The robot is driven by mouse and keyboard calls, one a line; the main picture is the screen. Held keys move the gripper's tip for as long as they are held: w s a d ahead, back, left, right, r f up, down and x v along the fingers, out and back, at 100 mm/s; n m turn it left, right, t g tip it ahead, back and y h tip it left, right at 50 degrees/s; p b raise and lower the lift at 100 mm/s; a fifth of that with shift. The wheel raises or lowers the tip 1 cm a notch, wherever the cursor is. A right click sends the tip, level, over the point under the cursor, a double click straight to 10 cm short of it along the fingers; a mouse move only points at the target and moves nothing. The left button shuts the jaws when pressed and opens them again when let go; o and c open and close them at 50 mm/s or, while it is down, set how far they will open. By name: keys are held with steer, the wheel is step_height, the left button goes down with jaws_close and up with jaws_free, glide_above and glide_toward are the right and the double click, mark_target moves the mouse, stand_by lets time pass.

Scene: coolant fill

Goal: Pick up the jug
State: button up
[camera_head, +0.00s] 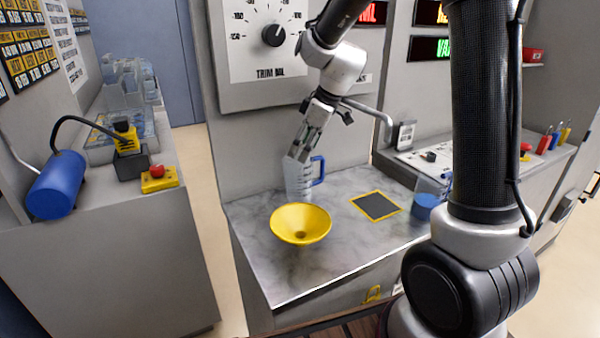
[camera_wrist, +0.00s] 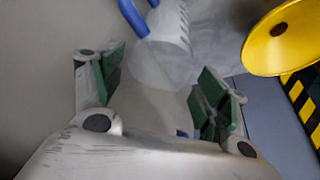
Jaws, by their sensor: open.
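The jug (camera_head: 297,180) is clear with a blue handle and stands on the marble-look counter (camera_head: 335,255), behind the yellow funnel (camera_head: 300,224). Its handle points right in the head view. In the wrist view the jug (camera_wrist: 165,50) shows at the top, between and beyond the fingertips, with its blue handle at upper left. My gripper (camera_head: 305,148) is tilted down at the jug's top in the head view. In the wrist view my gripper (camera_wrist: 155,85) has its green-padded fingers spread apart. I cannot tell whether a finger touches the jug.
The funnel also shows close by in the wrist view (camera_wrist: 282,40). A dark yellow-edged pad (camera_head: 376,205) lies right of the jug. A clear container with blue contents (camera_head: 428,205) stands at the counter's right. A wall panel with a dial (camera_head: 270,40) rises behind.

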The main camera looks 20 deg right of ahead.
mark_target(295, 167)
steer(key=x, duration=0.7)
steer(key=shift+f, duration=0.35)
steer(key=c, duration=0.7)
